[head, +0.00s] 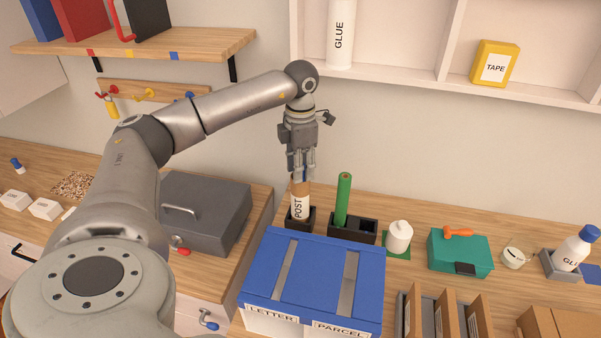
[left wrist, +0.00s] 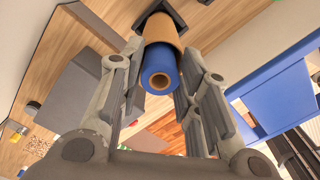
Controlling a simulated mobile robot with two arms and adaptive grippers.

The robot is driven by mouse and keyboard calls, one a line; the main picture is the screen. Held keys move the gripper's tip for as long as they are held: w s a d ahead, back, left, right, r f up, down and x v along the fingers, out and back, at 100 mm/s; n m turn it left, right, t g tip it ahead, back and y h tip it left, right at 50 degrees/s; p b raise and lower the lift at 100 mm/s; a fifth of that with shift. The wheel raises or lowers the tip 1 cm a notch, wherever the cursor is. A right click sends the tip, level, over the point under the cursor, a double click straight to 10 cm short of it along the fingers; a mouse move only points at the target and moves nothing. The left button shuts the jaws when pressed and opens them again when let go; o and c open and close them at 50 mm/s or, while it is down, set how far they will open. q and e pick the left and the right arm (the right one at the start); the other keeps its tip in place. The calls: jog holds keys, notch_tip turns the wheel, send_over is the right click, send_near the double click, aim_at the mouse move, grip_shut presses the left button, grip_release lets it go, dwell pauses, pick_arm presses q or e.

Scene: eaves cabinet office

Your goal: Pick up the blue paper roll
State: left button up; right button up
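The blue paper roll (left wrist: 159,72) shows in the left wrist view, its hollow brown core facing the camera. It sticks out of a tan tube (left wrist: 163,29). In the head view this tube, labelled POST (head: 297,207), stands in a black holder (head: 300,222), and my fingers mostly hide the roll. My left gripper (head: 302,172) points down just above the tube. In the left wrist view its fingers (left wrist: 161,60) lie on both sides of the blue roll, very close to it. Whether they press on it cannot be told. My right gripper is not in view.
A green roll (head: 343,200) stands in a black holder (head: 368,231) just right of the tube. A blue-lidded LETTER and PARCEL box (head: 318,262) is in front. A grey box (head: 213,205) is to the left, and a shelf (head: 400,80) hangs above.

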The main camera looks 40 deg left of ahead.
pick_arm(q)
grip_shut()
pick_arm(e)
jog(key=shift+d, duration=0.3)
pick_arm(q)
jog(key=shift+r, duration=0.1)
